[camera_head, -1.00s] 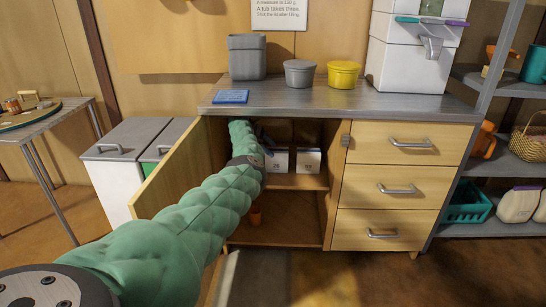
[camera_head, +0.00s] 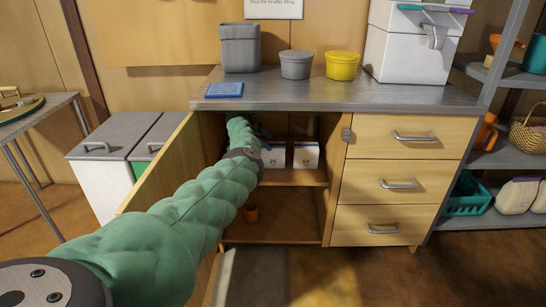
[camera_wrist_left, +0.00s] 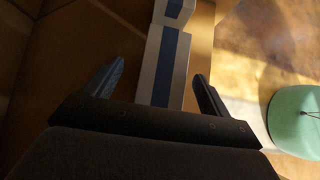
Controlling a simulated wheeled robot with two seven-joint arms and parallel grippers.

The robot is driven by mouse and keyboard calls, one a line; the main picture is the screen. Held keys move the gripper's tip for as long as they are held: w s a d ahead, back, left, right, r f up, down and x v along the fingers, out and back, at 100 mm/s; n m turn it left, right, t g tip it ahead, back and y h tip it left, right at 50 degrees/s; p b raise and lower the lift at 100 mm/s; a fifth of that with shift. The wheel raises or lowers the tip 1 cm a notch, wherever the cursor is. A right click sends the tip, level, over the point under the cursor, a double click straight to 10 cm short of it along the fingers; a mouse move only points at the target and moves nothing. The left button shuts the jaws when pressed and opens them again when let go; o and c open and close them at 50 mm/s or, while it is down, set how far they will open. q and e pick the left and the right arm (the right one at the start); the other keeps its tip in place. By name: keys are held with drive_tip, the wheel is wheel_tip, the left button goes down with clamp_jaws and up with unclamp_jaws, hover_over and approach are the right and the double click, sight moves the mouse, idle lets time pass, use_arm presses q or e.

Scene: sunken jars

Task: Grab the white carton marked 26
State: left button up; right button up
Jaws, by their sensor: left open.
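The white carton marked 26 (camera_head: 273,157) stands on the upper shelf inside the open cabinet, partly hidden by my green left arm. A second white carton (camera_head: 306,156) stands just right of it; its mark is too small to read surely. My left gripper (camera_wrist_left: 159,75) is open in the left wrist view. A white carton with a blue stripe (camera_wrist_left: 152,70) shows between and beyond its fingers, and its number is not visible there. Another striped carton piece (camera_wrist_left: 174,10) shows farther up. In the head view the left fingers are hidden inside the cabinet. My right gripper is not in view.
The cabinet's open door (camera_head: 160,172) is on the left and its drawers (camera_head: 405,185) are on the right. Grey (camera_head: 296,65) and yellow (camera_head: 342,66) tubs stand on the counter (camera_head: 330,97).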

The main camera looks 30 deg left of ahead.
sight(273, 145)
use_arm(q)
drive_tip(key=b+x, duration=0.1)
drive_tip(key=x, duration=0.3)
drive_tip(key=shift+s+d, duration=0.1)
drive_tip(key=shift+d, duration=0.25)
drive_tip(key=shift+c, duration=0.2)
drive_tip(key=c, duration=1.2)
